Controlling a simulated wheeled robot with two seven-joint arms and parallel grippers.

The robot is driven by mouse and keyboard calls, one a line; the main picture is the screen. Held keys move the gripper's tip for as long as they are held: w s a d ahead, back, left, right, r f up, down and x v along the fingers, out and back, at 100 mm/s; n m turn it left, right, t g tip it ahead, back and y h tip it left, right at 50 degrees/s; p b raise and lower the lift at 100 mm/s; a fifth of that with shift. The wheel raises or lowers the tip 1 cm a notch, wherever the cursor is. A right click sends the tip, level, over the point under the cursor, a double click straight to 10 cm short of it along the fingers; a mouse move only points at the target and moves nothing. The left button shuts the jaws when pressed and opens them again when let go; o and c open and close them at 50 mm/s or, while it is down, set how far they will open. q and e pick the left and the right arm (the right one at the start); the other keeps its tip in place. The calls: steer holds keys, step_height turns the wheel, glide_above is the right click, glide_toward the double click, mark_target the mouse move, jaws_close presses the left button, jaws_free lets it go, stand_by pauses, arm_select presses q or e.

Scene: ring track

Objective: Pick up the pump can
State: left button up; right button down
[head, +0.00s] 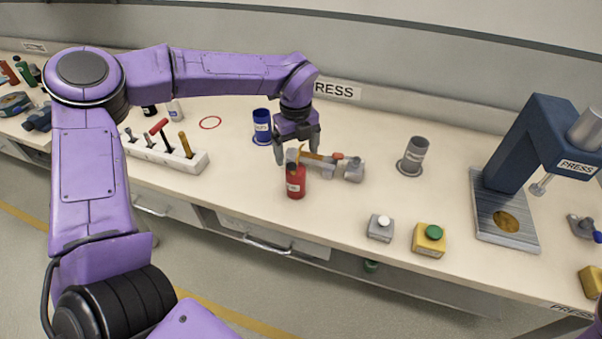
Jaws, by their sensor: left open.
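The pump can (296,184) is small and red with a pale label and an orange-brown spout at its top. It stands upright near the front edge of the bench. My left gripper (297,153) points down just above and behind the can's top, with its fingers apart. I see nothing held between them. The fingers partly overlap the view of the spout area, and I cannot tell whether they touch it. My right gripper is out of view.
A grey metal tool (353,170) lies right beside the can. A blue cup (262,127) and a grey cup (412,156) stand behind. A white tool rack (150,153) is left. Button boxes (428,241) and a blue press (528,140) are right. A red ring (210,117) marks clear bench.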

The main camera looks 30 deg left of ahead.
mark_target(299, 169)
arm_select(q)
steer(key=f, duration=0.2)
steer(key=f+p, duration=0.1)
steer(key=f, duration=0.2)
steer(key=f+p, duration=0.1)
steer(key=f, duration=0.1)
steer(key=shift+a+f, duration=0.25)
steer(key=shift+f, duration=0.15)
steer(key=c, duration=1.1)
steer(key=shift+c, duration=0.5)
steer(key=shift+r, duration=0.15)
